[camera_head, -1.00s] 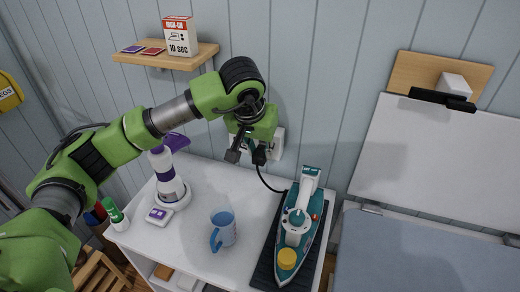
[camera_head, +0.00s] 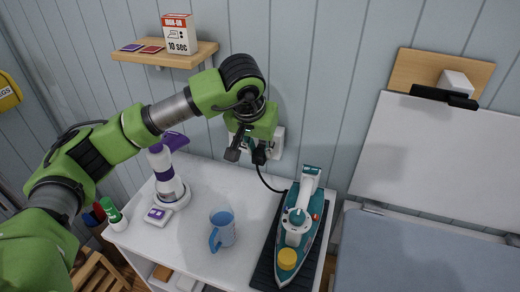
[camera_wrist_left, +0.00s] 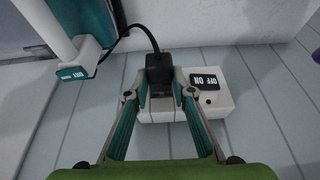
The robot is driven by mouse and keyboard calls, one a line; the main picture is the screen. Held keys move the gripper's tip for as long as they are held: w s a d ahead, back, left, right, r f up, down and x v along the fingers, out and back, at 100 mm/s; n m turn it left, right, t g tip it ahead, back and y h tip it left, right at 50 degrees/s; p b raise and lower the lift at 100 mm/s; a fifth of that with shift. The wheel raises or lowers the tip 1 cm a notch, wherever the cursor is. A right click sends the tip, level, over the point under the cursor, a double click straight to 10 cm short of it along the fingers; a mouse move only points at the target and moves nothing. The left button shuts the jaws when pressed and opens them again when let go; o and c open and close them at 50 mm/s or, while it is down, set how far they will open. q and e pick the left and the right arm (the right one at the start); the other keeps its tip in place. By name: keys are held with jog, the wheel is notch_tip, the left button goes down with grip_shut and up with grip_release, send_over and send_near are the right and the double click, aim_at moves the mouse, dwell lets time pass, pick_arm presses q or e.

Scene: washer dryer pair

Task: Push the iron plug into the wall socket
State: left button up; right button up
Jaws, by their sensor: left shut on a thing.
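My left gripper (camera_head: 247,152) is at the wall in the head view, shut on the black iron plug (camera_head: 259,155). In the left wrist view the fingers (camera_wrist_left: 160,92) close on both sides of the plug (camera_wrist_left: 159,66), right at the white wall socket (camera_wrist_left: 218,88). The socket also shows behind the gripper in the head view (camera_head: 278,144). It carries a black label reading OFF ON. The plug's prongs are hidden, so I cannot tell how deep it sits. A black cord runs from the plug to the teal and white iron (camera_head: 298,222). My right gripper is not in view.
The iron stands on a dark mat (camera_head: 265,272) on the white cabinet top (camera_head: 188,232). A shelf (camera_head: 165,56) with a box is above; an ironing board (camera_head: 410,255) is at the right.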

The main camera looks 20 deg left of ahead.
pick_arm(q)
jog(key=shift+w, duration=1.15)
jog(key=shift+w+r+b, duration=0.3)
jog(key=shift+w+r, duration=0.2)
jog(key=shift+r, duration=0.1)
dwell(1.3)
jog(key=o, duration=1.1)
jog(key=shift+a, duration=0.15)
jog(key=shift+r, duration=0.3)
jog(key=v, duration=0.5)
jog(key=s+v, duration=0.1)
jog(key=v, duration=0.4)
jog(key=shift+s+r, duration=0.1)
jog(key=shift+s, duration=0.1)
